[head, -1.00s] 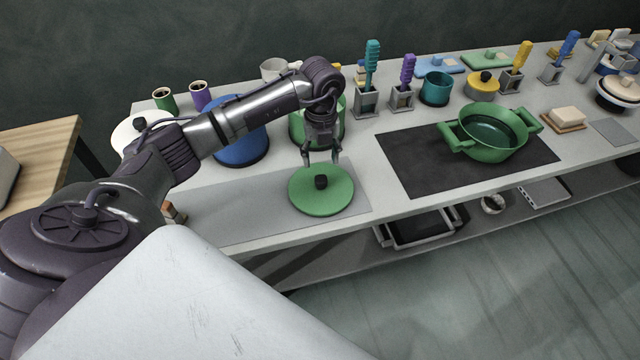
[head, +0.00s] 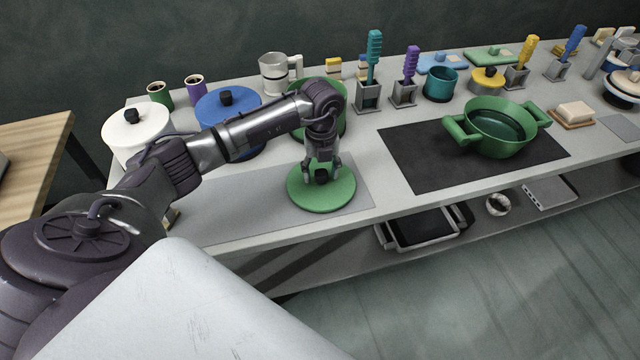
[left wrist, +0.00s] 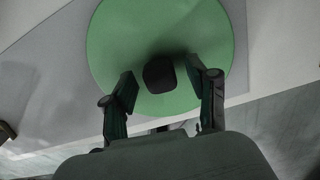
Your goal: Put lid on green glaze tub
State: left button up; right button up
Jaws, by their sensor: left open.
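A round green lid (head: 325,202) with a black knob (head: 321,177) lies flat on a grey mat. My left gripper (head: 321,179) is over it, pointing down, open, with a finger on each side of the knob. In the left wrist view the open fingers (left wrist: 160,75) flank the knob, with gaps visible, above the lid (left wrist: 125,45). The green tub (head: 343,120) stands behind my left arm, which hides much of it; no lid shows on it. My right gripper is not in view.
A blue lidded tub (head: 215,101) and a white lidded tub (head: 137,131) stand left of the green tub. A green two-handled pot (head: 497,137) stands on a black mat (head: 415,165) at right. Brush holders and a metal mug (head: 274,74) stand behind.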

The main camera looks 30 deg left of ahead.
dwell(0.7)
pick_arm(q)
grip_shut()
